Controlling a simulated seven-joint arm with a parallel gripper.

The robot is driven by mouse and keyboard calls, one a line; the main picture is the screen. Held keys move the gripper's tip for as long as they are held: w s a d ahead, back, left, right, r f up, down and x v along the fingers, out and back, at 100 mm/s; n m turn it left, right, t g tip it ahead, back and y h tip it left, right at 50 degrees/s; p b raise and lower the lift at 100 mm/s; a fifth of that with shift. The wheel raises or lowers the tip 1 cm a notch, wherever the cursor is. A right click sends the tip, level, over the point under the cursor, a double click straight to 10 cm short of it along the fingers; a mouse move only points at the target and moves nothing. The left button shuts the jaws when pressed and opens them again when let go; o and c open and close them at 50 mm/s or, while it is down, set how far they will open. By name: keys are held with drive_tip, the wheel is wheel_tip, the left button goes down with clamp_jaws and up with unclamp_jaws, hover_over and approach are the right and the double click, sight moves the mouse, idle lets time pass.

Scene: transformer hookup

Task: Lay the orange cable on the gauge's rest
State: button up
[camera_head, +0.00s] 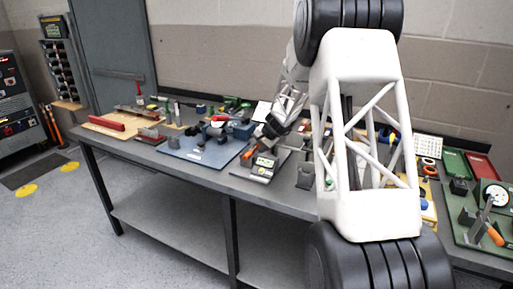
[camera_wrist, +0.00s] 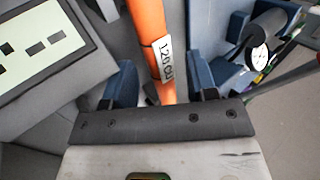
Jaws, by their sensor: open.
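The orange cable (camera_wrist: 148,22) runs from the top of the wrist view down between my gripper's (camera_wrist: 162,82) two blue-padded fingers. It carries a white printed tag (camera_wrist: 165,58). The fingers are open and stand on either side of the cable. The cable's lower end is hidden behind the gripper body. In the head view my gripper (camera_head: 270,130) is low over the bench, above a grey device with a pale screen (camera_head: 264,163), probably the gauge. That screen also shows at the upper left of the wrist view (camera_wrist: 40,48). I cannot make out the rest clearly.
A blue mat (camera_head: 190,150) with a blue vise-like tool (camera_head: 240,129) lies left of the device. A wooden board with a red bar (camera_head: 100,122) is farther left. A green board with a dial (camera_head: 495,195) is at the far right. The bench front edge is close.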

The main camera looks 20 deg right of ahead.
drive_tip(key=shift+r, duration=0.15)
wheel_tip(320, 180, up, 7)
idle(1.0)
idle(0.8)
drive_tip(key=s+a+r+n+g+h, duration=0.15)
drive_tip(key=s+a+r, duration=0.25)
drive_tip(key=s, duration=0.5)
drive_tip(key=s+a+r+n, duration=0.2)
drive_tip(key=s+a+r, duration=0.2)
drive_tip(key=s, duration=0.6)
drive_tip(key=s+a+r+n, duration=0.1)
drive_tip(key=s+a+r, duration=0.3)
drive_tip(key=s, duration=0.5)
drive_tip(key=s+a+f+n+h, duration=0.1)
drive_tip(key=s+n+h, duration=0.1)
drive_tip(key=s, duration=1.4)
drive_tip(key=s+a+f+n+h, duration=0.1)
drive_tip(key=s+f+n, duration=0.1)
drive_tip(key=s, duration=1.4)
drive_tip(key=shift+a+f+g+h, duration=0.2)
drive_tip(key=shift+a+g+h, duration=0.15)
drive_tip(key=shift+a+g, duration=0.1)
drive_tip(key=shift+w, duration=0.1)
